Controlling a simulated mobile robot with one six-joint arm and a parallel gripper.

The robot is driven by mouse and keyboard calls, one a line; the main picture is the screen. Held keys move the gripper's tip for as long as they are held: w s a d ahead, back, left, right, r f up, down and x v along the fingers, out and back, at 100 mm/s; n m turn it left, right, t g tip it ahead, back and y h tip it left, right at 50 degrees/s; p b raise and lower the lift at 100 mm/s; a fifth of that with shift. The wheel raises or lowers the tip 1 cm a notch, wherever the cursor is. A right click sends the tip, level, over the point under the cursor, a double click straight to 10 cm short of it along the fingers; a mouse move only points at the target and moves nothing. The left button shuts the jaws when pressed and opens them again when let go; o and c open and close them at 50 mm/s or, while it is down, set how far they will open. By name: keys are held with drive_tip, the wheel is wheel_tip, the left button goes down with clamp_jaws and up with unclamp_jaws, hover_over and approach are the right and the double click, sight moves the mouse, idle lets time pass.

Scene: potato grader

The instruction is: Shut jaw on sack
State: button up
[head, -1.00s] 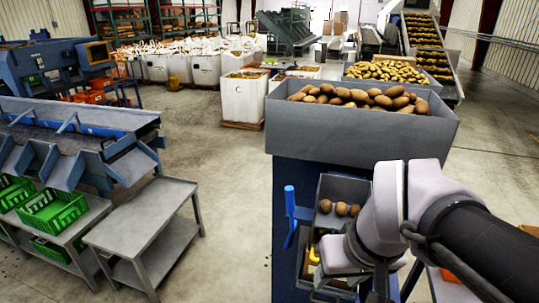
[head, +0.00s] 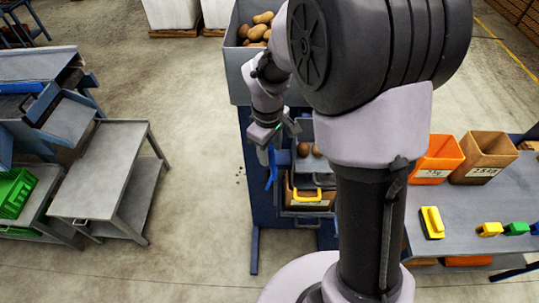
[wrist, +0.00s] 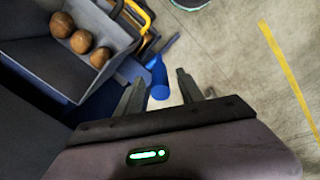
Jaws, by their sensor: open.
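A blue lever (head: 271,172) with a rounded handle stands at the left side of the grader's outlet. In the wrist view its blue handle (wrist: 159,80) shows between my fingertips, but I cannot tell whether they touch it. My gripper (wrist: 160,75) is open, with a finger on each side of the handle. In the head view my gripper (head: 277,140) hangs just above the lever, beside the outlet. I cannot clearly make out a sack or its jaw; the space under the outlet is partly hidden.
A grey tray (wrist: 92,70) with several potatoes sits beside my gripper. A yellow handle (head: 308,194) is below it. A bench (head: 455,200) with orange and brown bins stands right. A grey table (head: 100,170) stands left, with clear floor between.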

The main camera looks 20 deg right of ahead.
wheel_tip(320, 180, down, 3)
drive_tip(key=shift+d+r, duration=0.1)
drive_tip(key=shift+r, duration=0.1)
drive_tip(key=shift+w+f, duration=0.2)
drive_tip(key=shift+f, duration=0.15)
drive_tip(key=shift+s, duration=0.1)
clamp_jaws()
idle(0.9)
